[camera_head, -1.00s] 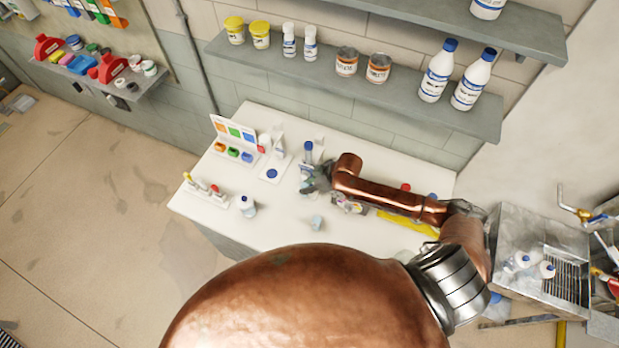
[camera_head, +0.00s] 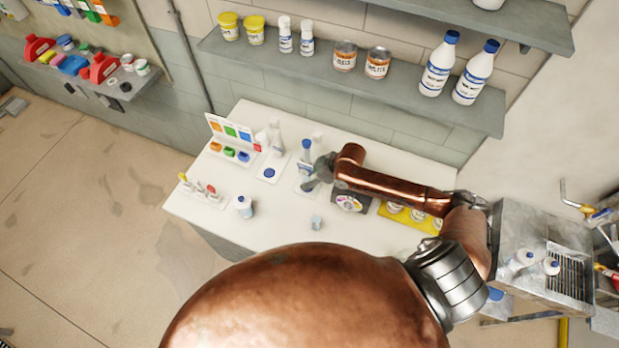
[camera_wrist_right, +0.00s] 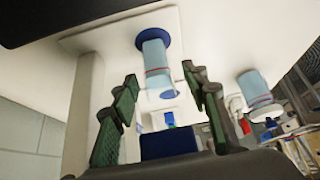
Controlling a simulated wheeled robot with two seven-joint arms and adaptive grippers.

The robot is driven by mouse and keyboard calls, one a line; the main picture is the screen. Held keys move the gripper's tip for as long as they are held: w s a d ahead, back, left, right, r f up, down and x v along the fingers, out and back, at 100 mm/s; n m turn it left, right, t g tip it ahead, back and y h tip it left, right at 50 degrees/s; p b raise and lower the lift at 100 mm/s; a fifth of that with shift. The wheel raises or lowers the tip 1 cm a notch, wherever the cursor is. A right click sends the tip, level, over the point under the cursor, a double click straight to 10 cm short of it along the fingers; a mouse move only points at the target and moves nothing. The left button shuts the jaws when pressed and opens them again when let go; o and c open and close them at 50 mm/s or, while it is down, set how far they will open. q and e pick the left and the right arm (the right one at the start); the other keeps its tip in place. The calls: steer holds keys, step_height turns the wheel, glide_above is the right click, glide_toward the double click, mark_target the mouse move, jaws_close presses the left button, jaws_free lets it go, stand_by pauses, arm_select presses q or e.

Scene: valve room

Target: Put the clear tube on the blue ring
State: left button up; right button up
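In the right wrist view a pale clear tube (camera_wrist_right: 155,68) with a red line has one end overlapping a blue ring (camera_wrist_right: 152,33) on a white plate. It looks set on the ring, but I cannot tell for certain that they touch. My right gripper (camera_wrist_right: 165,92) is open; its fingers are apart on either side of the tube's free end. In the head view this gripper (camera_head: 312,176) is over the table and hides what is under it. A second similar tube (camera_wrist_right: 255,84) stands to the right in the wrist view. My left gripper is not in view.
On the white table are a plate with a blue disc (camera_head: 269,174), a blue-capped bottle (camera_head: 305,150), a small clear vessel (camera_head: 316,222), a colour chart (camera_head: 231,132) and a yellow tray (camera_head: 410,216). Shelves hang behind. The front middle is mostly bare.

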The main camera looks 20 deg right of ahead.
steer(key=shift+w, duration=0.15)
steer(key=shift+d+r, duration=0.1)
steer(key=shift+r, duration=0.15)
steer(key=b+v, duration=0.1)
steer(key=v, duration=1)
steer(key=shift+s+r, duration=0.25)
steer(key=shift+r, duration=0.05)
stand_by(1.3)
